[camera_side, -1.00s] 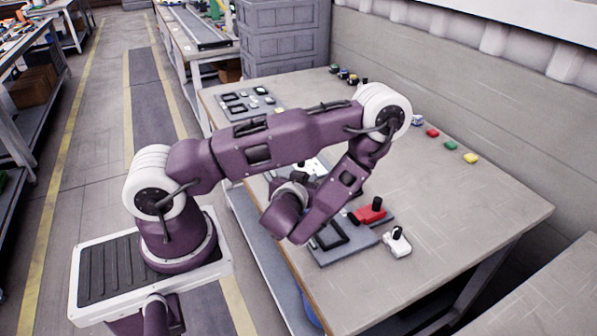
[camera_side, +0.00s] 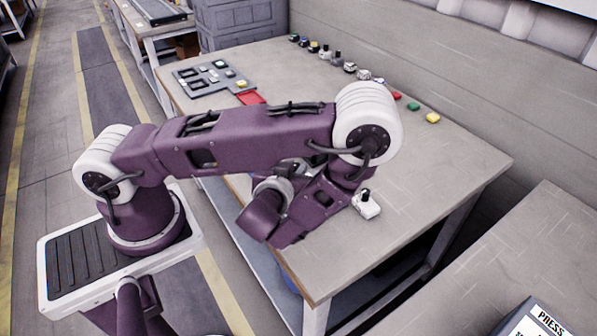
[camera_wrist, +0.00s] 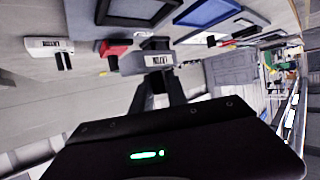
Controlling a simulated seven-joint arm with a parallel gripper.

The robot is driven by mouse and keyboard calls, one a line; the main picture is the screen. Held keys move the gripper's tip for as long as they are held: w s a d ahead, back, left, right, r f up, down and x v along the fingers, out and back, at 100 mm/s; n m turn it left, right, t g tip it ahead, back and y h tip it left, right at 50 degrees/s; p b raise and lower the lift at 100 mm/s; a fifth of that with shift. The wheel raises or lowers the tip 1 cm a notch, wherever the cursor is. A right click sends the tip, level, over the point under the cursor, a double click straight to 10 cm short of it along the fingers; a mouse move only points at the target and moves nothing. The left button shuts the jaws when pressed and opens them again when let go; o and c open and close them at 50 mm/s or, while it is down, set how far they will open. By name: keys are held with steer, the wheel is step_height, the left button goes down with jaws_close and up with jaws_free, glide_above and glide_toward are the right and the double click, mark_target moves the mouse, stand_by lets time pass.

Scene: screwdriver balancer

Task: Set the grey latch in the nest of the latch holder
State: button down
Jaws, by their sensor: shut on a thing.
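The label is too small to read. A dark knob-like part shows at its far end. A grey plate (camera_wrist: 84,18) with a dark open frame (camera_wrist: 140,10) lies beyond it, probably the latch holder. A red block (camera_wrist: 114,47) is beside the latch in the picture. The latch looks apart from the plate, but its height is unclear. In the side view, my arm hides the gripper, latch and holder.
A white block with a black knob (camera_side: 366,205) stands near the table's front edge, right of my arm. A grey tray (camera_side: 213,77) and a red piece (camera_side: 251,98) lie at the back left. Several small coloured parts line the wall side. The table's right part is clear.

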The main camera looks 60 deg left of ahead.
steer(key=shift+f, duration=2.8)
steer(key=c, duration=1.2)
jaws_free()
steer(key=shift+c, duration=0.2)
steer(key=v, duration=0.7)
steer(key=shift+r, duration=0.1)
